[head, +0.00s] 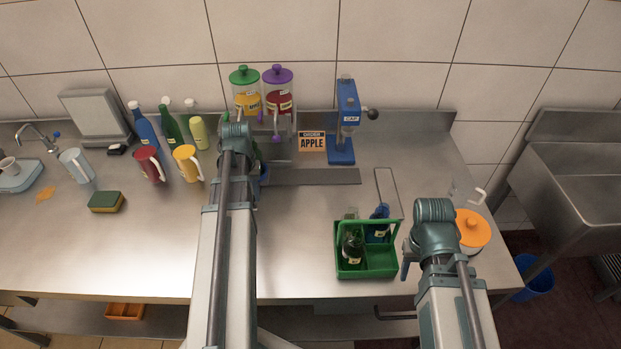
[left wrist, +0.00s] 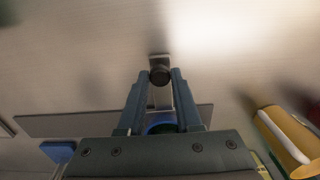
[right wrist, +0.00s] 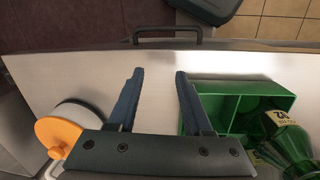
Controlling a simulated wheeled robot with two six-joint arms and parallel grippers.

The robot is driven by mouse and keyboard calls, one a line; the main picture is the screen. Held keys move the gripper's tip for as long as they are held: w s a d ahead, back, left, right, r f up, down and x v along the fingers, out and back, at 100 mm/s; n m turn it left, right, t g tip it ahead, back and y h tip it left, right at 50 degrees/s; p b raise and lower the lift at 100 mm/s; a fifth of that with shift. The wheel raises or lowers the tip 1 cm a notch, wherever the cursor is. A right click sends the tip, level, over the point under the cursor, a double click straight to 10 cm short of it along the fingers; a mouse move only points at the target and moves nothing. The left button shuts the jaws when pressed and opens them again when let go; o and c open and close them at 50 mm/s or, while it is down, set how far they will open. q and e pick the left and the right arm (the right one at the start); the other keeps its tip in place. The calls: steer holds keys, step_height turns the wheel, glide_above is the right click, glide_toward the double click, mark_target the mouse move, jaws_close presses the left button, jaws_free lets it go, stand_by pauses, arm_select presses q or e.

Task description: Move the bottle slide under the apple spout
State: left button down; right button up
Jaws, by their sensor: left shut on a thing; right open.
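My left gripper (left wrist: 160,74) is shut on a dark round knob (left wrist: 160,76) on a metal tab, seen in the left wrist view. A blue part (left wrist: 162,128) shows between its fingers, partly hidden. In the head view my left wrist covers most of the slide; its dark track (head: 315,177) runs to the right. Two dispensers, green-lidded (head: 244,77) and purple-lidded (head: 278,75), stand behind it; I cannot read which is apple. An order sign reading APPLE (head: 311,142) stands to their right. My right gripper (right wrist: 159,72) is open and empty beside the green carrier.
A blue CAP press (head: 347,115) stands behind the track. A green carrier (head: 378,268) with bottles is at the front right, near an orange-lidded container (head: 472,230). Pitchers (head: 187,164), bottles and a sponge (head: 106,202) are on the left. The counter's front left is clear.

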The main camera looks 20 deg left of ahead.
arm_select(q)
steer(key=shift+s+a, duration=0.2)
steer(key=shift+a, duration=0.2)
stand_by(0.3)
steer(key=c, duration=0.5)
jaws_free()
step_height(320, 180, up, 14)
steer(key=p, duration=1.4)
steer(key=shift+f, duration=0.1)
arm_select(e)
step_height(320, 180, up, 14)
steer(key=shift+f, duration=0.1)
